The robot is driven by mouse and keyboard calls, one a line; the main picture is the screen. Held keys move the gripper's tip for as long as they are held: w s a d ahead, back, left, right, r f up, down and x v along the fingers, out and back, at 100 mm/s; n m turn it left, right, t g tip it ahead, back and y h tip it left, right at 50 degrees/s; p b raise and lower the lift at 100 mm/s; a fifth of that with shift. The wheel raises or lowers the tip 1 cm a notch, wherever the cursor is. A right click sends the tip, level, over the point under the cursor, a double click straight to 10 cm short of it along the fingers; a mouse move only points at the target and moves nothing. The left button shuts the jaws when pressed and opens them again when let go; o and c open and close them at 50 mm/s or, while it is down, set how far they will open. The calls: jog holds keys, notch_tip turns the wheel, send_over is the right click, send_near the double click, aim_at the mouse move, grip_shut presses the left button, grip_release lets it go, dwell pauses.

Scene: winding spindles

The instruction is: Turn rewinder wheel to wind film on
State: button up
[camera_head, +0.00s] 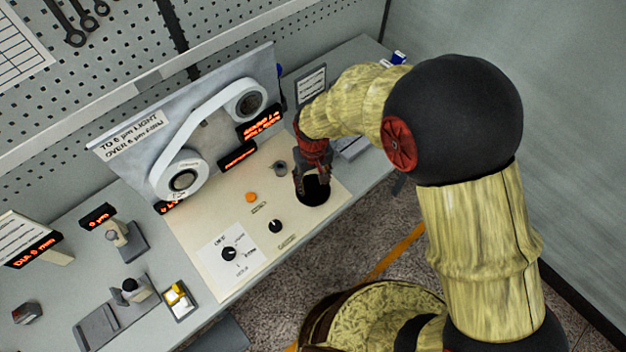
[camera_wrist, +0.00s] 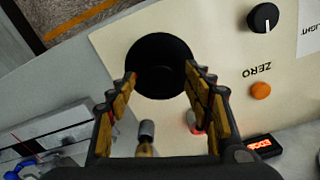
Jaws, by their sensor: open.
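The rewinder wheel appears to be the round black disc (camera_head: 313,192) on the cream panel, at the panel's right end. It also shows in the wrist view (camera_wrist: 160,60), at top centre. My gripper (camera_head: 312,180) points down over it, with red and dark parts hiding its far side. In the wrist view my gripper (camera_wrist: 160,76) is open, with its tan fingers either side of the disc's lower part. I cannot tell if they touch it. A white film band (camera_head: 215,115) runs between an upper spool (camera_head: 249,100) and a lower spool (camera_head: 183,179) on the upright board.
A grey knob (camera_head: 279,168), orange button (camera_head: 250,196) and black knob (camera_head: 275,226) stand left of the wheel. A grey-tipped post (camera_wrist: 147,130) lies between my fingers in the wrist view. Red displays (camera_head: 260,122) glow on the board. Gauges (camera_head: 131,288) stand on the left bench.

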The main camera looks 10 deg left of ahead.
aim_at(312, 182)
jog(key=shift+r, duration=0.15)
notch_tip(312, 182, up, 12)
dwell(0.4)
jog(key=shift+f, duration=0.25)
dwell(0.8)
jog(key=f+b, duration=0.1)
jog(key=b, duration=0.1)
jog(key=f+b, duration=0.2)
jog(key=b, duration=0.1)
jog(key=shift+w+a+f, duration=0.15)
jog(key=shift+w+f, duration=0.05)
jog(key=shift+f, duration=0.1)
jog(key=shift+f+n+b, duration=0.35)
jog(key=shift+n+b, duration=0.35)
jog(key=n, duration=0.1)
jog(key=n+b, duration=0.1)
jog(key=n, duration=0.1)
jog(key=shift+f+b, duration=0.25)
jog(key=shift+b, duration=0.05)
jog(key=n, duration=0.3)
jog(key=shift+r, duration=0.25)
jog(key=n, duration=0.3)
jog(key=shift+s, duration=0.15)
jog(key=shift+f+b, duration=1)
jog(key=shift+f, duration=2.85)
